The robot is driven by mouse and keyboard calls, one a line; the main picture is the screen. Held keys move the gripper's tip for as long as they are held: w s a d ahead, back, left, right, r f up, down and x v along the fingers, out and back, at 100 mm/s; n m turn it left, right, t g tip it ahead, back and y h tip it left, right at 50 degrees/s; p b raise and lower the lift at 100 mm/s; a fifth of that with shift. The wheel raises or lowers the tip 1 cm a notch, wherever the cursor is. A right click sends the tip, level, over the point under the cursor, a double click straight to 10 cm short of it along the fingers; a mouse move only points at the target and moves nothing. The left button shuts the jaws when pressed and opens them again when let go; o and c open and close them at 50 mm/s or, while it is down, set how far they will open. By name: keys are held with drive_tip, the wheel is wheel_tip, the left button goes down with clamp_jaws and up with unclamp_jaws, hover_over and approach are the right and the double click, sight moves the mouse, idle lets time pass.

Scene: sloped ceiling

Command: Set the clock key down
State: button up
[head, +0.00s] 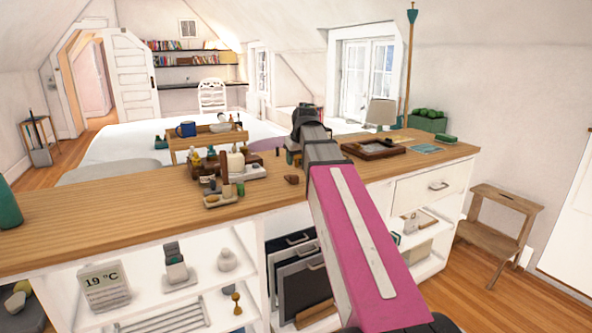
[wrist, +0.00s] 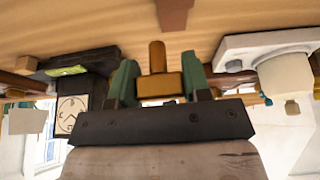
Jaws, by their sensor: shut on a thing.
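The clock key (wrist: 158,80), a small brass-brown piece with a round stem and a wider block, is between the green fingers of my gripper (wrist: 159,76). The fingers are shut on it from both sides. In the wrist view it appears against the wooden countertop (wrist: 105,32); I cannot tell whether it touches the wood. In the head view, my arm reaches over the counter (head: 110,215), and I cannot make out the key there.
A small brown piece (head: 291,180) lies on the counter near my gripper. A cluster of bottles on a wooden stand (head: 210,168) is to the left. A dark framed tray (head: 373,149) is to the right. The counter's left part is mostly clear.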

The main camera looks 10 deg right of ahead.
sight(296, 166)
drive_tip(key=shift+w+f, duration=0.15)
drive_tip(key=shift+w, duration=0.1)
drive_tip(key=shift+f, duration=2.05)
drive_tip(key=shift+f, duration=0.15)
drive_tip(key=o, duration=1)
drive_tip(key=v, duration=1.2)
drive_tip(key=shift+r, duration=0.2)
drive_tip(key=shift+d, duration=0.1)
